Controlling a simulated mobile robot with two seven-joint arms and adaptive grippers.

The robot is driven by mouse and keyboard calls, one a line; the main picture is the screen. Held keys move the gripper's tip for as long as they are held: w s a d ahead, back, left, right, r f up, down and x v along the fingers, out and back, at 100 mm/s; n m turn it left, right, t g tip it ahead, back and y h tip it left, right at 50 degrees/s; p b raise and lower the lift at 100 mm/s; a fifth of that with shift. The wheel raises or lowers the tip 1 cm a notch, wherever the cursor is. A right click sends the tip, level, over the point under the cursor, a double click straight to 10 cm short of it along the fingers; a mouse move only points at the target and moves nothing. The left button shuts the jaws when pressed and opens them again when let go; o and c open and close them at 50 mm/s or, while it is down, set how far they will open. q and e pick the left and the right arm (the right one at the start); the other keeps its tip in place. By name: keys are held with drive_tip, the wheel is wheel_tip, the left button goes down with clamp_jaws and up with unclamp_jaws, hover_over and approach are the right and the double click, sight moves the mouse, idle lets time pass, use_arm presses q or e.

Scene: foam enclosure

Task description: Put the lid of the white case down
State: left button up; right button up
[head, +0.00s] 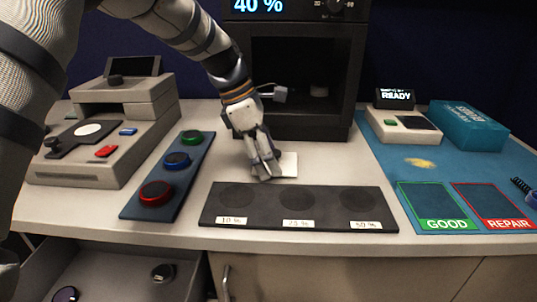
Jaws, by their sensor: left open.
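My left gripper (263,165) reaches down from the upper left to the middle of the bench. Its fingers point down and are open. A small flat white piece (289,165) lies at the fingertips, partly hidden by them; I cannot tell whether they touch it, or whether it belongs to the white case. No raised lid shows clearly there. A pale boxy machine (75,170) with a black-knobbed upper block (115,95) stands at the left. My right gripper is not in view.
A dark chamber (355,75) reading 40 % stands behind the gripper. A black three-spot tray (300,190) lies in front, a button panel (183,175) at left. The blue mat (395,165) at right bears a small device (399,130) and a teal box (468,128). A drawer (110,250) is open below.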

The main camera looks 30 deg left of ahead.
use_arm(q)
drive_tip(key=shift+r, duration=0.15)
drive_tip(key=v, duration=1.2)
